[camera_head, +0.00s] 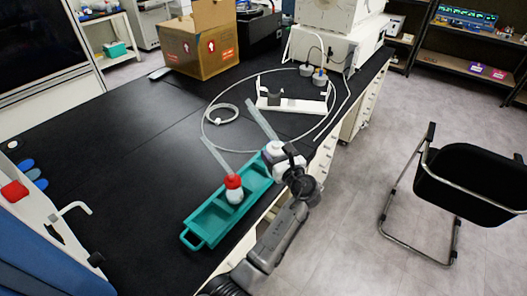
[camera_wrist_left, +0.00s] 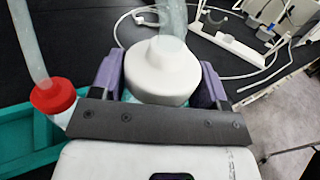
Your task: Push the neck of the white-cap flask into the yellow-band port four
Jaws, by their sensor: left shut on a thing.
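The white-cap flask (camera_head: 272,149) is at the far right end of the teal tray (camera_head: 209,228), with a clear tube neck pointing up and left. My left gripper (camera_head: 286,158) is shut on it; in the left wrist view the white cap (camera_wrist_left: 163,72) sits between the two purple-grey fingers (camera_wrist_left: 160,84). I cannot tell whether the flask is clear of the tray. A red-cap flask (camera_head: 234,188) with a similar clear tube stands in the tray. I cannot make out yellow-band port four. My right gripper is out of view.
A white stand (camera_head: 292,104) lies beyond the flask inside a loop of white tubing (camera_head: 204,119). A white machine (camera_head: 334,45) and a cardboard box (camera_head: 197,45) stand at the back. A chair (camera_head: 470,185) stands right.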

